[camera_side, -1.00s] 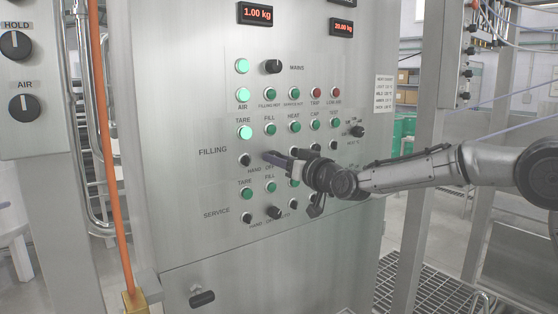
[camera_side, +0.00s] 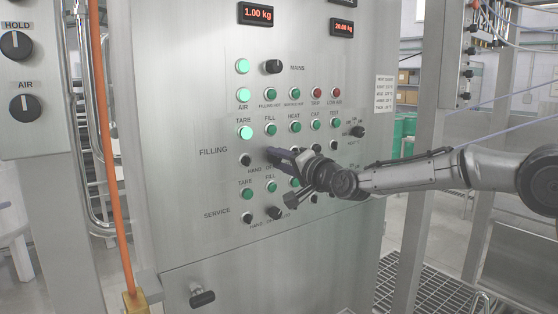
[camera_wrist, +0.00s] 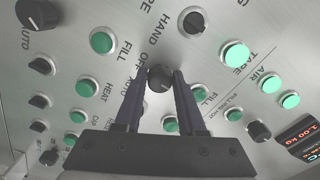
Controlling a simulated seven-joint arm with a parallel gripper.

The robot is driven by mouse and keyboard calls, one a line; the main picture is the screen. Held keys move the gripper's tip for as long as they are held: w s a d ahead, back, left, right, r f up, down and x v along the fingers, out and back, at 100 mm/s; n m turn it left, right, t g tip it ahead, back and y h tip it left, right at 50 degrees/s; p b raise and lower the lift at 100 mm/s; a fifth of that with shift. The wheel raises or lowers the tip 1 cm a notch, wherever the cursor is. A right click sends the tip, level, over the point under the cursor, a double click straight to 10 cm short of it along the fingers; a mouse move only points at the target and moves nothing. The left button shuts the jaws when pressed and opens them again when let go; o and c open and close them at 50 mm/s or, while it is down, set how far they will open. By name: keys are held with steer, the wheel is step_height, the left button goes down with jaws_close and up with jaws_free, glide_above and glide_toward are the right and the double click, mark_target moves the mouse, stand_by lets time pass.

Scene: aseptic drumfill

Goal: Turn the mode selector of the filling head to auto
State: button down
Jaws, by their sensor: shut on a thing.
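The filling head's mode selector (camera_wrist: 160,80) is a small black round knob on the steel panel. In the wrist view it sits between the two fingertips of my gripper (camera_wrist: 165,77), which is shut on it. HAND, OFF and AUTO lettering runs beside it. I cannot tell which position its pointer marks. In the side view my gripper (camera_side: 271,153) reaches in from the right to the FILLING row, and its dark fingers hide the knob. The gripper is rolled, with its fingers slanting up to the left.
The steel panel (camera_side: 175,130) carries rows of green buttons and black knobs close around my gripper. A lit TARE button (camera_side: 246,132) is up left, and the SERVICE row knob (camera_side: 274,212) lies below. An orange post (camera_side: 108,170) stands left. Free space lies in front of the panel.

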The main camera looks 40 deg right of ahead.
steer(key=m, duration=0.7)
steer(key=shift+r, duration=0.1)
stand_by(0.5)
steer(key=c, duration=0.5)
jaws_free()
steer(key=s, duration=1.3)
steer(key=shift+s, duration=0.4)
